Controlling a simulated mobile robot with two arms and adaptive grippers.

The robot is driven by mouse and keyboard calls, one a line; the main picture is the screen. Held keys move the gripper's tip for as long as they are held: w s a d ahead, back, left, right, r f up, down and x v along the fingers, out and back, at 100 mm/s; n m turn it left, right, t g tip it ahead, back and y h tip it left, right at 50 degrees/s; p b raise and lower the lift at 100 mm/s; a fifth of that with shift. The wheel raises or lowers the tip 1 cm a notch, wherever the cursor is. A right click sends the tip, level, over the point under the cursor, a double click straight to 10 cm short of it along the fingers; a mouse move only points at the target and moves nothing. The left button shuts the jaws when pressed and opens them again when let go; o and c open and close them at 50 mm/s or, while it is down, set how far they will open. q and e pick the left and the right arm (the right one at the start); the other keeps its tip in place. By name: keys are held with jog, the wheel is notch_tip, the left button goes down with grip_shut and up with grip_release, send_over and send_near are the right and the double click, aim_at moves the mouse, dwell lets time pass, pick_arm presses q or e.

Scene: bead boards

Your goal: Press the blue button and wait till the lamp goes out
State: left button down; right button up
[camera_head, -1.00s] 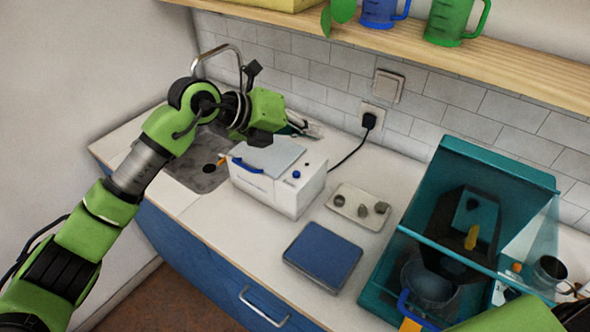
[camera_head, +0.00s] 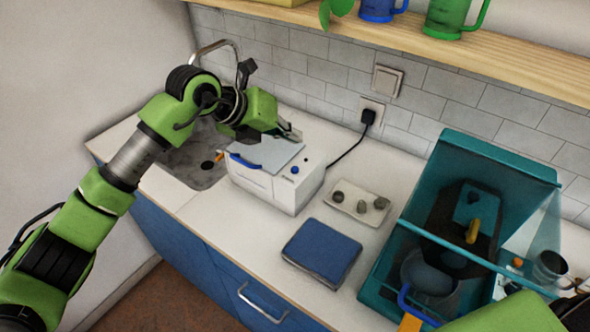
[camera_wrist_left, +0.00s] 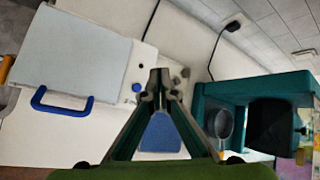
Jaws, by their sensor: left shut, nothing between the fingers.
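A white box-shaped appliance (camera_head: 270,190) with a grey lid and blue handle stands on the counter by the sink. The blue button (camera_head: 295,170) is a small round knob on its top right part; it also shows in the left wrist view (camera_wrist_left: 136,87). A small dark dot (camera_wrist_left: 140,66) sits near the button; I cannot tell whether it is the lamp or whether it is lit. My left gripper (camera_head: 297,134) is shut and empty, above the back right of the appliance, apart from the button.
A white tray (camera_head: 336,205) with small grey lumps and a blue flat box (camera_head: 322,252) lie right of the appliance. A teal open-fronted case (camera_head: 490,150) stands further right. A black plug (camera_head: 368,117) and cable are at the wall. A wooden shelf (camera_head: 480,58) hangs above.

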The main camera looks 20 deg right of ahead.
aim_at(292, 169)
pick_arm(q)
jog(key=shift+f+b, duration=1.65)
jog(key=shift+f, duration=1.55)
jog(key=shift+f+b, duration=0.45)
jog(key=shift+f+b, duration=0.35)
jog(key=shift+f, duration=0.05)
jog(key=shift+r, duration=0.1)
jog(key=shift+r+p, duration=0.4)
jog(key=shift+r, duration=0.4)
jog(key=shift+r+p, duration=1.2)
jog(key=shift+r, duration=1.3)
